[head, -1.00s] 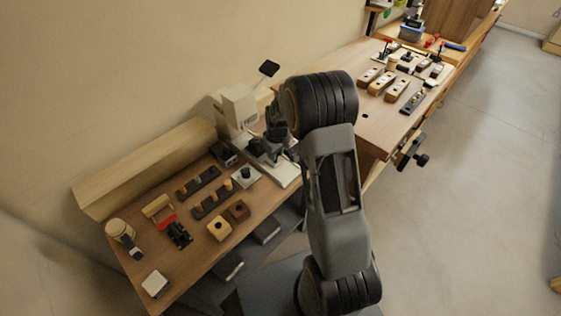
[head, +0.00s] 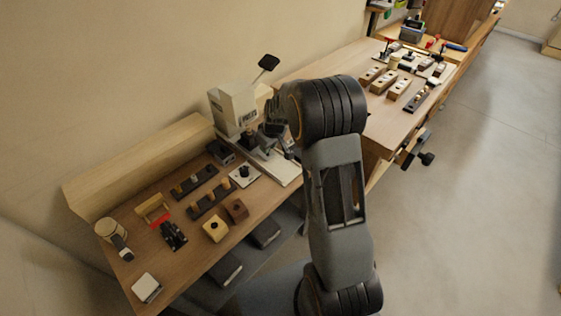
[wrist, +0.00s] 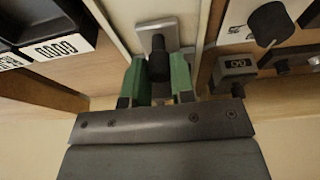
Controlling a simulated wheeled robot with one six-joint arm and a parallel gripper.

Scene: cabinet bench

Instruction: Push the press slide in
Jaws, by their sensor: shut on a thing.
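The white press (head: 235,106) stands at the back of the bench against the wall, with a black-tipped lever (head: 268,62) raised above it. Its pale base (head: 282,170) extends toward the bench's front edge, partly hidden by my arm. In the wrist view, the grey press slide (wrist: 158,32) lies in a pale channel, with an upright black handle (wrist: 158,60) on it. My gripper (wrist: 158,78) is shut on this handle, one green-padded finger on each side. In the head view my arm mostly hides the gripper and the slide.
A white plate with a black knob (head: 244,174) is left of the press base, with dark peg strips (head: 208,200) and blocks beyond. A second bench (head: 370,120) with several blocks lies right. A dark knob (wrist: 270,22) and small box (wrist: 235,68) are close right of my gripper.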

